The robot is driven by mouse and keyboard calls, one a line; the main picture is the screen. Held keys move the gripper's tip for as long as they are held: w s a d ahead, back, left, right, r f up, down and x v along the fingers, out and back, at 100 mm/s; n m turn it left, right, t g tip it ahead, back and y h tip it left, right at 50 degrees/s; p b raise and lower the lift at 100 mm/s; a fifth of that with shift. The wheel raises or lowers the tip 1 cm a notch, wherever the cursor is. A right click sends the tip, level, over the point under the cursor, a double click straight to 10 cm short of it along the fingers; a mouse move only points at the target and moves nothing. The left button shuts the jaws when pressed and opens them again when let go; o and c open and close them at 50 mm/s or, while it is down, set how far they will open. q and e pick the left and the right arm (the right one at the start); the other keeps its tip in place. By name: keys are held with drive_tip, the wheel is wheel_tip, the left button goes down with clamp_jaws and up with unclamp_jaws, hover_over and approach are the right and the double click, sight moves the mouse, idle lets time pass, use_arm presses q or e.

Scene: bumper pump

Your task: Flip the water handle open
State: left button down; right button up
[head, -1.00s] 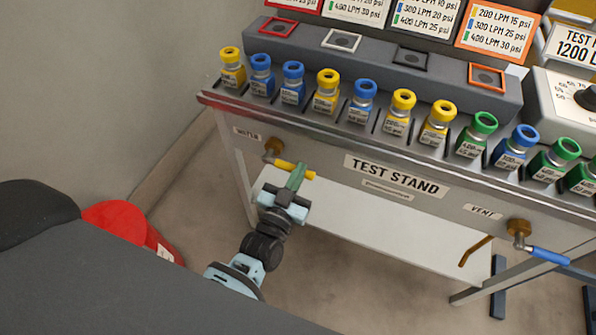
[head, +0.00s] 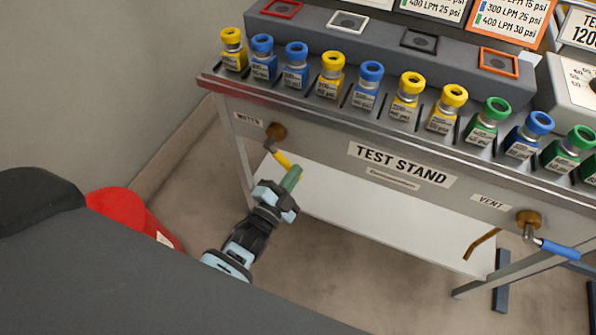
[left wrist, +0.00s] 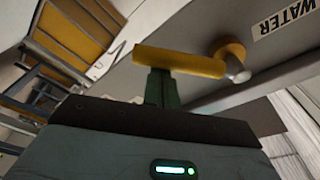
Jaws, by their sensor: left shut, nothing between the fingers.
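The water handle is a yellow lever (head: 283,160) on a brass valve (head: 276,131) under the left end of the test stand, beside the "WATER" label (head: 248,118). In the head view it slants down and to the right. In the left wrist view the yellow lever (left wrist: 180,62) runs left from its pivot (left wrist: 230,55). My left gripper (head: 292,178) is shut and empty, its green fingers at the lever's free end. In the left wrist view the fingers (left wrist: 161,88) appear against the lever; firm contact is unclear. My right gripper is not seen.
The metal test stand (head: 330,131) carries several coloured fittings along its front edge. A blue vent handle (head: 558,249) is at the right. A lower white shelf (head: 380,222) lies behind my left gripper. A red object (head: 130,216) is at the left.

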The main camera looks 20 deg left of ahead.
use_arm(q)
drive_tip(key=a+f+m+g+b, duration=0.1)
drive_tip(key=a+f+m+b, duration=0.1)
drive_tip(key=a+m, duration=0.3)
drive_tip(key=shift+a+f+m+h, duration=0.35)
drive_tip(key=shift+f+m, duration=0.35)
drive_tip(key=shift+m, duration=1)
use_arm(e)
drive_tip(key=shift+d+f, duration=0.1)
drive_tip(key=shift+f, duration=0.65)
use_arm(q)
drive_tip(key=shift+w, duration=0.1)
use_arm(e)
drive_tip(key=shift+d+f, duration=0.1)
